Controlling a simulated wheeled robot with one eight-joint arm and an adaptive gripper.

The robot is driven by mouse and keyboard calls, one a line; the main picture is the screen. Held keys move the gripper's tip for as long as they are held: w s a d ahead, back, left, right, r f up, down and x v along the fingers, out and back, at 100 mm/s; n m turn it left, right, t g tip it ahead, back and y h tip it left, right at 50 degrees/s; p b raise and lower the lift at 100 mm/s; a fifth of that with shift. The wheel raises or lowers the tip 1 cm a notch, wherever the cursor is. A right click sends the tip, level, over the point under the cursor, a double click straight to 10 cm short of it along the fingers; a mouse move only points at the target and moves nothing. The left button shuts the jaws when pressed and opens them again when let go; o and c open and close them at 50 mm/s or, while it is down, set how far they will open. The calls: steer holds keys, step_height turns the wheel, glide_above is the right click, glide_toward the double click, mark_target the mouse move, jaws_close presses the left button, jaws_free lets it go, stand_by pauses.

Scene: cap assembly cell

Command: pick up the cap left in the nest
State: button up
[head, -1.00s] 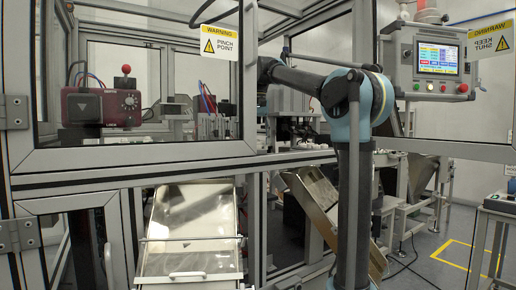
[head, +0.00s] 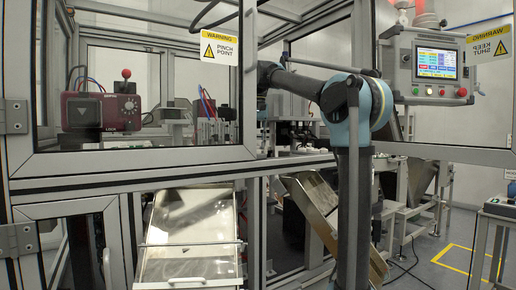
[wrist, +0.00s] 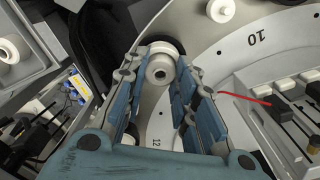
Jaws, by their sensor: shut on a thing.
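In the wrist view my gripper (wrist: 160,75) has its two blue padded fingers on either side of a small white round cap (wrist: 159,68). It is shut on this cap at the fingertips. A dark round nest (wrist: 167,46) shows just behind the cap, at the inner part of the pale numbered dial (wrist: 208,60). I cannot tell whether the cap is still seated or clear of the nest. In the head view my arm reaches through the frame opening into the cell, and the gripper is hidden there.
Another white round part (wrist: 222,10) sits on the dial, and a white knob-like part (wrist: 91,49) is at left. A thin red rod (wrist: 245,97) and a rack of white blocks (wrist: 287,86) lie close at right. Cell frame posts (head: 249,80) surround my arm.

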step_height(320, 180, up, 18)
stand_by(0.6)
